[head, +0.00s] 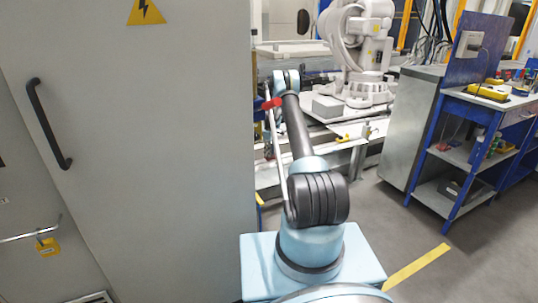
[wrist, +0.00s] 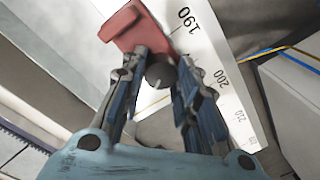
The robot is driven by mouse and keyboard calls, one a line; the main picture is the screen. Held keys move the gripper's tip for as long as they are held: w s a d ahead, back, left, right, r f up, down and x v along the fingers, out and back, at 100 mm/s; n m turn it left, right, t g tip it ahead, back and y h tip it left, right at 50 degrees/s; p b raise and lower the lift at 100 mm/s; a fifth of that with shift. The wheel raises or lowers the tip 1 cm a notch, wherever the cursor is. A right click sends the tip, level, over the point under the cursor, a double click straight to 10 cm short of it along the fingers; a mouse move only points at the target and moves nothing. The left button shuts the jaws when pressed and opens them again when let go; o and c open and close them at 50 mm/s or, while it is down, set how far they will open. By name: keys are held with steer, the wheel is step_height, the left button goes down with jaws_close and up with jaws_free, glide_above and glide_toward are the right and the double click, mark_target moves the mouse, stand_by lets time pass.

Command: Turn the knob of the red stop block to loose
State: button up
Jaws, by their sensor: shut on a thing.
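The red stop block (wrist: 128,28) sits on a pale scale rail (wrist: 207,62) marked 190, 200 and 210, near the 190 end. Its dark round knob (wrist: 160,76) carries a short light line, and its lower part is shaded. My gripper (wrist: 161,70) has one dark finger on each side of the knob and is shut on it. In the head view a small red part, seemingly the stop block (head: 268,104), shows beside the end of my arm. My fingers and the knob cannot be made out there.
A grey cabinet (head: 140,150) with a black handle fills the left, close to my arm. A white robot arm (head: 360,50) stands behind the rail. A blue workbench (head: 475,125) with tools is at the right. Grey floor (head: 400,225) is clear between.

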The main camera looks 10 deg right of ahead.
stand_by(0.3)
steer(key=o, duration=1.1)
steer(key=shift+c, duration=0.2)
step_height(320, 180, up, 12)
steer(key=shift+w, duration=0.35)
steer(key=shift+s+d+f, duration=0.1)
